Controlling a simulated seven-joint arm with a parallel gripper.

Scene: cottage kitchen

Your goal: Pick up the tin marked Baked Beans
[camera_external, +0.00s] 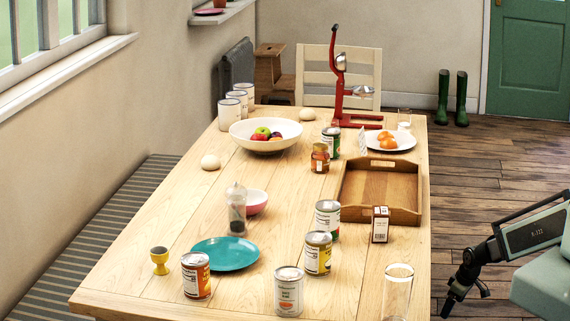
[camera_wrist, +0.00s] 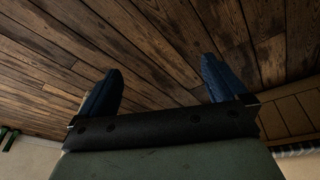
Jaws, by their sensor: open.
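Several tins stand upright on the table (camera_external: 262,220); their label print is too small to read, so I cannot tell which is Baked Beans. An orange-brown tin (camera_external: 196,275) is at the front left. A white tin with an orange picture (camera_external: 289,291) is at the front middle. A yellow-and-white tin (camera_external: 318,253) and a white tin with a green band (camera_external: 327,218) stand behind it. A green tin (camera_external: 331,142) is farther back. My gripper (camera_external: 466,297) is open and empty, off the table's right side. The wrist view shows its blue fingers apart (camera_wrist: 160,80) over floorboards, with no tin.
A clear glass (camera_external: 397,292) stands near the front right edge, with a small carton (camera_external: 380,224) and wooden tray (camera_external: 352,184) behind. Bare tabletop lies centre-left.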

